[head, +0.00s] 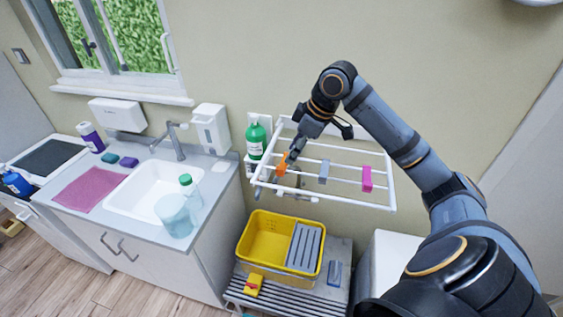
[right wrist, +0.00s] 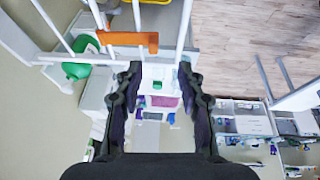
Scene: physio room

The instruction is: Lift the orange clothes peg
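The orange clothes peg (head: 282,163) sits on a bar near the left end of the white wall rack (head: 335,203). It also shows in the right wrist view (right wrist: 122,39), lying across white bars ahead of the fingertips and offset to the left. My right gripper (head: 292,156) is right beside the peg in the head view, pointing down. In the right wrist view the right gripper (right wrist: 156,72) has its two dark fingers apart with nothing between them. Whether a finger touches the peg is unclear. My left gripper is not in view.
A grey peg (head: 323,171) and a pink peg (head: 367,180) are further right on the rack. A green bottle (head: 256,139) stands close to the rack's left side. A yellow basket (head: 264,240) is below. A sink (head: 150,190) is at left.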

